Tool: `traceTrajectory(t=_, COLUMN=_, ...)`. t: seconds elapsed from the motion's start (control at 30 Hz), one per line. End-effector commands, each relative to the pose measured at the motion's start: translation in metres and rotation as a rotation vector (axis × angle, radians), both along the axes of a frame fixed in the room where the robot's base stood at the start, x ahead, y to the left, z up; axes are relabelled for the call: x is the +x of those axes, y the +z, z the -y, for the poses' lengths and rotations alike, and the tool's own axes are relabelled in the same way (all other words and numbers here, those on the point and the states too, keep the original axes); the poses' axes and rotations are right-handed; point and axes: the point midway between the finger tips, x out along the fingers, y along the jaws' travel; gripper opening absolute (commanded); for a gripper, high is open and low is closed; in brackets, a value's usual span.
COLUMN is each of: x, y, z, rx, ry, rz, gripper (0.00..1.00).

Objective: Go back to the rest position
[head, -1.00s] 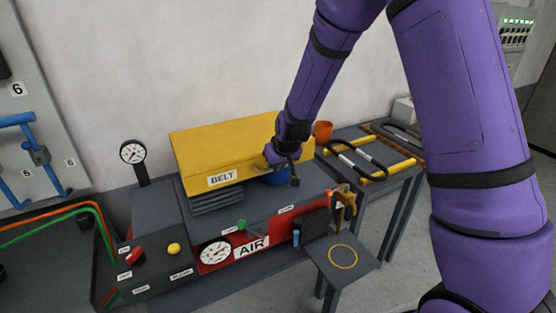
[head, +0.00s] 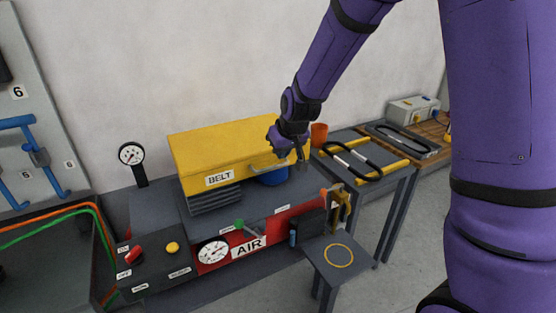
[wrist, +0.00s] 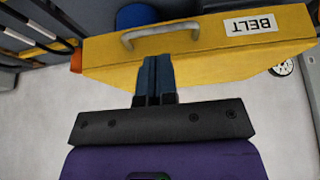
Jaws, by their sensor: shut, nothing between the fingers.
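My gripper (head: 302,158) is at the end of my purple arm, in front of the right end of the yellow BELT cover (head: 215,150). In the wrist view the fingers (wrist: 154,62) are together with nothing between them. The cover's grey handle (wrist: 160,32) lies just beyond the fingertips in that view; I cannot tell whether they touch. The cover is down over the machine, and a blue round part (head: 270,178) shows beneath its right end.
The machine carries a red AIR panel (head: 285,216), a dial gauge (head: 131,154) and a control box with red and yellow knobs (head: 172,247). An orange cup (head: 319,134) and a rack with a black belt loop (head: 350,160) stand right. A small stand (head: 318,250) is in front.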

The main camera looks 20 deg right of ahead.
Motion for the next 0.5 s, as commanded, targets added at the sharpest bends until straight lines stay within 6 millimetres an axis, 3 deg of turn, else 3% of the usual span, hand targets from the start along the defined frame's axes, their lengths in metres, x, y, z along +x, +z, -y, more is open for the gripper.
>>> traceTrajectory(t=0.2, x=-0.017, y=0.028, z=0.004, rx=0.000, ry=0.000, rz=0.004, gripper=0.00)
traceTrajectory(t=0.5, x=-0.026, y=0.042, z=0.006, rx=0.000, ry=0.000, rz=0.002, gripper=0.00)
